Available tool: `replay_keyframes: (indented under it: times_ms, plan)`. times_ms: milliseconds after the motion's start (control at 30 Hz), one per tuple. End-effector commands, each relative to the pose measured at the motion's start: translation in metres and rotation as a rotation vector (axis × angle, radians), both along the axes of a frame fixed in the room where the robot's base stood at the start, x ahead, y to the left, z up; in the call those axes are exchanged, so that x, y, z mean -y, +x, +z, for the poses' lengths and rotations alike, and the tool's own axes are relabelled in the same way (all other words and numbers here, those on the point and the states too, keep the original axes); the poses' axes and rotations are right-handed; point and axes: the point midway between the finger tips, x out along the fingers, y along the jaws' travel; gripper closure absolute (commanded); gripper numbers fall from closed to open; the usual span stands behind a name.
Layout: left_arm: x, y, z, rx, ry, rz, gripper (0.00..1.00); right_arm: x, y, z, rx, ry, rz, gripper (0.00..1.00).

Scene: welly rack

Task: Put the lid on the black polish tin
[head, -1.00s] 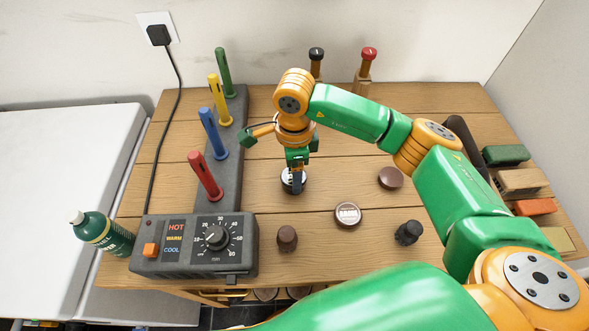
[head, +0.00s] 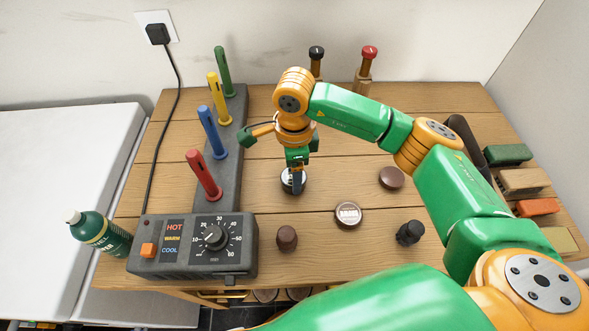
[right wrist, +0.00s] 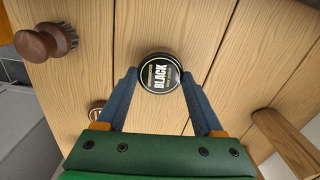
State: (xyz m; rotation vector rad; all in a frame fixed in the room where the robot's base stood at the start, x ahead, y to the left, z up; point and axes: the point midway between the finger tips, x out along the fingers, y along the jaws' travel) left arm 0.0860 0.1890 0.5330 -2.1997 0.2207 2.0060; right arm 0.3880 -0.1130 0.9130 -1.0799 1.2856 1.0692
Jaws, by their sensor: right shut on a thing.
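My right gripper (head: 297,188) points down over the table, left of its middle. It is shut on a round black lid marked BLACK (right wrist: 160,76), with one finger on each side of it in the right wrist view. The lid also shows in the head view (head: 287,180), partly behind the fingers. The black polish tin itself is hidden from me. I cannot tell whether the lid rests on it or is held just above it. My left gripper is not in view.
A brown tin (head: 348,215) stands right of the gripper, with a dark brown disc (head: 391,178) beyond it. A brown brush (head: 287,238) and a black brush (head: 409,232) stand nearer. A grey rack with coloured pegs (head: 232,170) and a control box (head: 150,268) line the left.

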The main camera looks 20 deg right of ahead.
Motion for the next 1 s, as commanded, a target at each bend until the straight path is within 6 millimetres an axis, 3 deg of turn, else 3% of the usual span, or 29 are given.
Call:
replay_keyframes:
  times_ms: [467, 500, 600, 1000]
  plan:
    - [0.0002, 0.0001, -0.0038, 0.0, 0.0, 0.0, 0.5, 0.0, -0.0001, -0.0005, 0.0, 0.0, 0.0, 0.83]
    - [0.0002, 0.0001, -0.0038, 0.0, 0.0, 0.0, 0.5, 0.0, -0.0001, -0.0005, 0.0, 0.0, 0.0, 0.29]
    - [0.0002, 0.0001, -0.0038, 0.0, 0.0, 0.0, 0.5, 0.0, -0.0001, -0.0005, 0.0, 0.0, 0.0, 0.02]
    - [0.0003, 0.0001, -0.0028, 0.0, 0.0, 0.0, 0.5, -0.0001, -0.0001, 0.0008, 0.0, 0.0, 0.0, 0.0]
